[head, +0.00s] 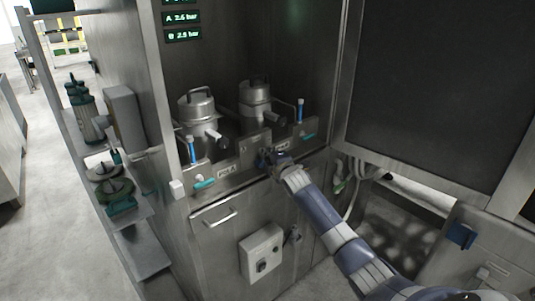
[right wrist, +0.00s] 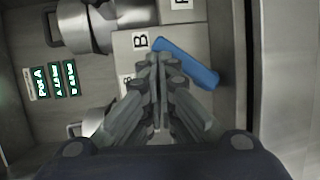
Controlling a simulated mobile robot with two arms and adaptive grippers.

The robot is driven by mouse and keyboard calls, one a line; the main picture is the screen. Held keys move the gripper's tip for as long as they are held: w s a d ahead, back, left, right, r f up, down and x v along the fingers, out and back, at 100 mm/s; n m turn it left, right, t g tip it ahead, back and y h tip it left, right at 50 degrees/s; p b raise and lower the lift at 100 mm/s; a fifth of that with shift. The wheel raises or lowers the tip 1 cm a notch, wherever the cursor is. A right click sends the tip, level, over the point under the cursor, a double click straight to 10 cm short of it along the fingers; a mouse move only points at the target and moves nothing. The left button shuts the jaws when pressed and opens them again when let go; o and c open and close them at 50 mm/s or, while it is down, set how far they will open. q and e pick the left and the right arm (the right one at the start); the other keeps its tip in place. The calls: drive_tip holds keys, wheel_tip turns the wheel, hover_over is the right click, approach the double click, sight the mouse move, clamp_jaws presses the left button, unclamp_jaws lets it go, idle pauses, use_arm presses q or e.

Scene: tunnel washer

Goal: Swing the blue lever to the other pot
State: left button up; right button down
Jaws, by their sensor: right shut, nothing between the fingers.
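In the head view my right gripper (head: 268,158) is at the front panel below the two pots and largely hides the lever. The left pot (head: 197,108) and the right pot (head: 255,98) are steel, with lids and handles. My left gripper is not in view.
Each pot has a thin upright blue-topped part beside it, one of them at the left (head: 191,148). A door handle (head: 220,217) and a grey switch box (head: 262,251) are below the panel. Shelves (head: 121,190) with bottles stand at the left.

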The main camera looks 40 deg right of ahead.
drive_tip(key=shift+d+f+b, duration=0.25)
drive_tip(key=shift+d+b, duration=0.05)
drive_tip(key=shift+d, duration=0.15)
drive_tip(key=shift+w+r+p, duration=0.15)
drive_tip(key=shift+r+p, duration=0.3)
drive_tip(key=shift+s+p, duration=0.25)
drive_tip(key=shift+p, duration=0.1)
drive_tip(key=p+v, duration=0.7)
drive_tip(key=v, duration=0.2)
drive_tip(key=shift+s, duration=0.3)
